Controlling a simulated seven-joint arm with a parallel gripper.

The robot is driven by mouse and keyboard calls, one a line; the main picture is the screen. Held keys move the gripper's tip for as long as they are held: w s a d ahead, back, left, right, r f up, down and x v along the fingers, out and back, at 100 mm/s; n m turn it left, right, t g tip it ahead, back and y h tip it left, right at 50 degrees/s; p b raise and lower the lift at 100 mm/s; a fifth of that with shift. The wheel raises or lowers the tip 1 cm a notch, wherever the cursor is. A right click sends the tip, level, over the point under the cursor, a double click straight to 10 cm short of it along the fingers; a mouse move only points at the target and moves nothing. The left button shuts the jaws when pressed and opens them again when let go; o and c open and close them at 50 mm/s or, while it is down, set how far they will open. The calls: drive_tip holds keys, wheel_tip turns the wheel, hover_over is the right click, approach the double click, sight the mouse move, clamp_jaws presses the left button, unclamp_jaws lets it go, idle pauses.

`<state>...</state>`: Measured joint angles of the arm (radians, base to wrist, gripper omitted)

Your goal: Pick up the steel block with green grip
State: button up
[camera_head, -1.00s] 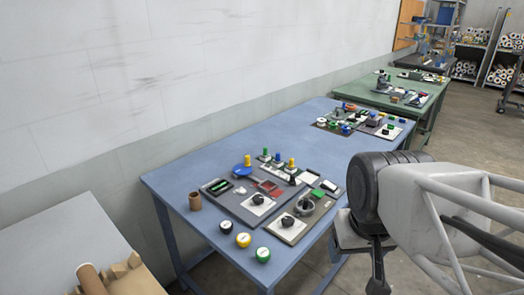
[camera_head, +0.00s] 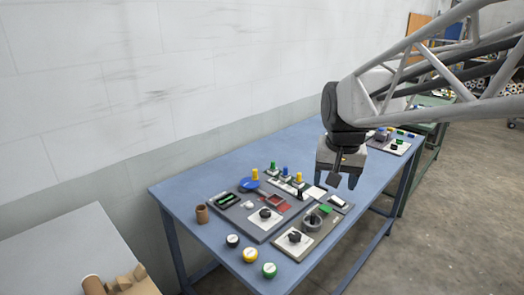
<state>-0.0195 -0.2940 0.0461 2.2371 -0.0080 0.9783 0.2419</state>
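A small block with an upright green grip (camera_head: 273,167) stands at the back of the blue table. It is at the left end of a short row, beside similar pieces with a blue grip (camera_head: 285,171) and a yellow grip (camera_head: 298,179). It is too small to tell its metal clearly. My gripper (camera_head: 339,181) hangs above the right side of the table, fingers down, apart and empty. It is to the right of the green-gripped block and touches nothing that I can see.
A brown cup (camera_head: 202,213) and several round coloured-rim pieces stand at the front left. The table's back left is clear.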

drive_tip(key=w+a+m, duration=0.2)
drive_tip(key=w, duration=1.5)
drive_tip(key=m+g, duration=0.2)
drive_tip(key=m, duration=0.3)
hover_over(274, 162)
wheel_tip(274, 162, down, 22)
drive_tip(key=shift+a+r, duration=0.1)
drive_tip(key=shift+r, duration=0.05)
drive_tip(key=shift+w+a+f, duration=0.15)
drive_tip(key=shift+w+f, duration=0.15)
drive_tip(key=shift+f, duration=0.15)
drive_tip(key=shift+f, duration=0.1)
drive_tip(key=shift+f, duration=1.2)
drive_tip(key=shift+f, duration=0.1)
